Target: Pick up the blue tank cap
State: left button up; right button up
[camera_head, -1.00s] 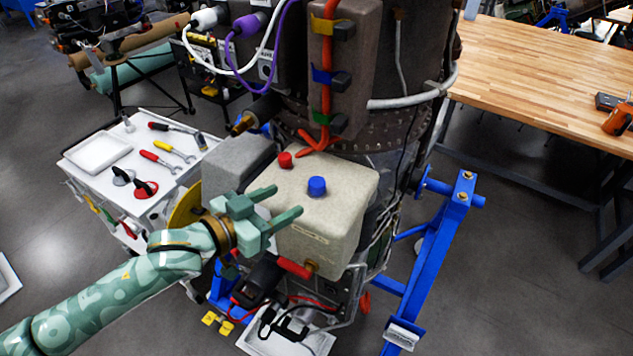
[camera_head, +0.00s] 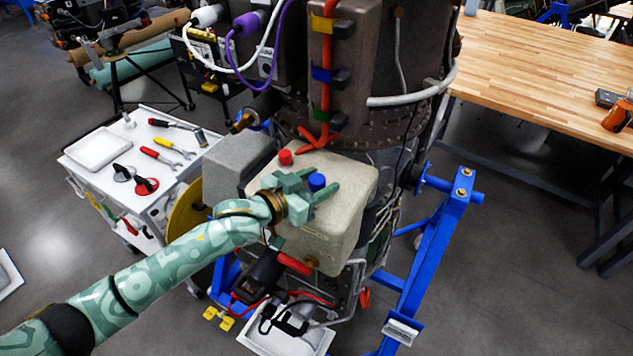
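The blue tank cap (camera_head: 317,181) sits on top of the pale beige tank (camera_head: 345,225). My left gripper (camera_head: 322,182) is over the tank top with its two green fingers apart. The cap shows between the fingers, one on its far side and one on its near side. The fingers do not look closed on it, and I cannot tell whether either touches it. A red cap (camera_head: 285,157) stands on the same tank, up and left of the blue one. My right gripper is not in view.
The turbine body (camera_head: 375,60) with cables rises behind the tank. A white tool cart (camera_head: 100,180) stands at left, and a blue stand (camera_head: 436,250) is at right. A wooden table (camera_head: 540,75) is at the upper right.

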pick_arm(q)
jog(key=c, duration=0.7)
jog(key=shift+c, duration=0.2)
